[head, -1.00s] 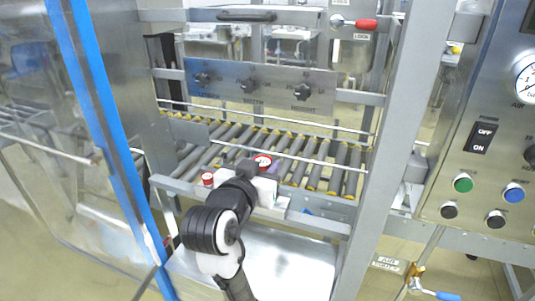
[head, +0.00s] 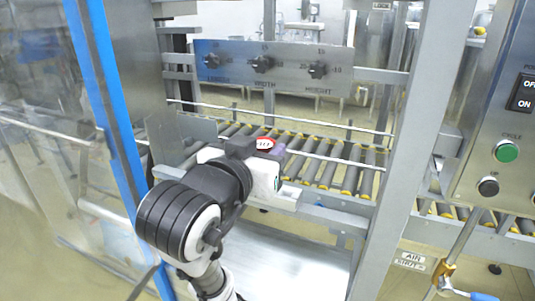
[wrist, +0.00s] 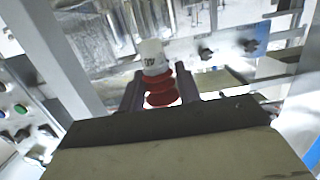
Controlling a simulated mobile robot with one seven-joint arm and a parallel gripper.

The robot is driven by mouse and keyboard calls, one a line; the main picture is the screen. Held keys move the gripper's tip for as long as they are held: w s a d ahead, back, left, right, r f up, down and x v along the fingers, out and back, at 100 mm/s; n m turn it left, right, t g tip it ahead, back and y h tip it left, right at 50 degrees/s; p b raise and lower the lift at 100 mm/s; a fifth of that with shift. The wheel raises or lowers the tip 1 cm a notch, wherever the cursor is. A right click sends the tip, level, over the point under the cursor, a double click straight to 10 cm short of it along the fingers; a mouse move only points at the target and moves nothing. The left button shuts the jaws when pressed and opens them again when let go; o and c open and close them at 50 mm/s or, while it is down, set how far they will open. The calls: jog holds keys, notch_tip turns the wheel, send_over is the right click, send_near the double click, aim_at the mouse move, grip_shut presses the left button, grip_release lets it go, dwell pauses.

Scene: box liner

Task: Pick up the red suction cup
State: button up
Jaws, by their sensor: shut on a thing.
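The red suction cup (wrist: 160,88) stands between the two dark fingers of my gripper (wrist: 159,92) in the wrist view. It has red bellows and a white top with dark marks. The fingers are closed on its sides. In the head view my gripper (head: 258,148) is at the near side of the roller conveyor. The lower part of the cup is hidden there by the gripper and arm.
A grey roller conveyor (head: 325,172) lies just behind the gripper. A panel with black knobs (head: 263,64) hangs above it. A blue-edged clear door (head: 100,70) stands at left. A steel post (head: 410,150) and a button panel (head: 500,140) are at right.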

jog(key=shift+s+a+f+b, duration=0.15)
jog(key=shift+s+b, duration=0.2)
jog(key=shift+s, duration=0.05)
jog(key=shift+s+a+f+b, duration=0.1)
jog(key=shift+s+b, duration=0.25)
jog(key=d+f+b+v, duration=0.1)
jog(key=b+v, duration=0.3)
jog(key=v, duration=0.4)
jog(key=shift+s+r, duration=0.4)
